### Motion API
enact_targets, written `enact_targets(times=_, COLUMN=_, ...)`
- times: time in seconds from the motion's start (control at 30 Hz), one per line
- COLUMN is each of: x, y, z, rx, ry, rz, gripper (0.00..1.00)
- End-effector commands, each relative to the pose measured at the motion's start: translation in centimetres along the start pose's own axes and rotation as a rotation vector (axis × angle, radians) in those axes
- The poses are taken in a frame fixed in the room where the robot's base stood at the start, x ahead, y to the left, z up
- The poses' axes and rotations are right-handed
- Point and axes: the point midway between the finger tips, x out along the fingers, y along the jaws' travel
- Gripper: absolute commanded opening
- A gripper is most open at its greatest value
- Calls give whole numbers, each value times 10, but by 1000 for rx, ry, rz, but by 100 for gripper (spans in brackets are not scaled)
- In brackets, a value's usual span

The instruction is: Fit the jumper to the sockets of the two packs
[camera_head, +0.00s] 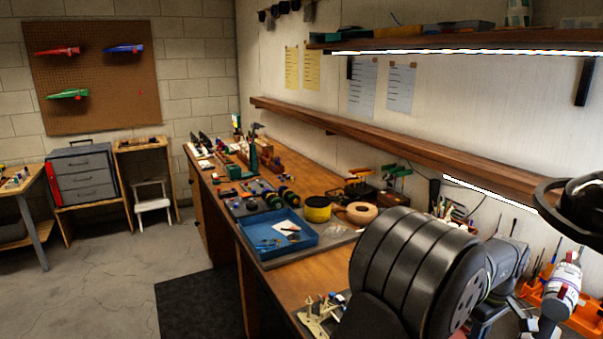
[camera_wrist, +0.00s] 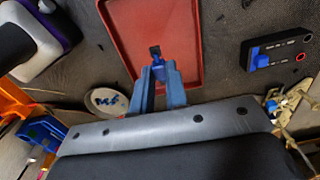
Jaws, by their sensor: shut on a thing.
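My gripper (camera_wrist: 158,72) is in the wrist view, its blue-grey fingers close together. It is shut on a small blue piece with a black end (camera_wrist: 155,52), which looks like the jumper. The piece sticks out ahead of the fingertips, over a red tray (camera_wrist: 187,30). At the right is a black block (camera_wrist: 284,42) that may be the two packs; I cannot tell where one ends and the other begins. It bears a blue plug-like part (camera_wrist: 261,61) and a red ring (camera_wrist: 300,57). My gripper is left of this block and apart from it. The head view does not clearly show gripper or packs.
A round white disc (camera_wrist: 106,101) lies left of my fingers. Orange and blue parts (camera_wrist: 42,132) lie at the lower left, small pale parts (camera_wrist: 290,104) at the right. The head view shows a blue tray (camera_head: 262,252) and a crowded bench under a wooden shelf (camera_head: 400,150).

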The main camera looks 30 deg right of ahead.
Motion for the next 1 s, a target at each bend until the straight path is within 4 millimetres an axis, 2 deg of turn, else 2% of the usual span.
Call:
enact_targets(times=0.57, x=-1, y=0, z=0, rx=0, ry=0, rz=1, gripper=0)
enact_targets(times=0.67, x=-2, y=-1, z=-6, rx=-2, ry=0, rz=1, gripper=0)
enact_targets(times=0.77, x=-6, y=-6, z=-26, rx=-9, ry=1, rz=2, gripper=0)
enact_targets(times=0.87, x=-12, y=-17, z=-59, rx=-17, ry=1, rz=3, gripper=0)
enact_targets(times=1.0, x=-22, y=-38, z=-111, rx=-27, ry=1, rz=3, gripper=0)
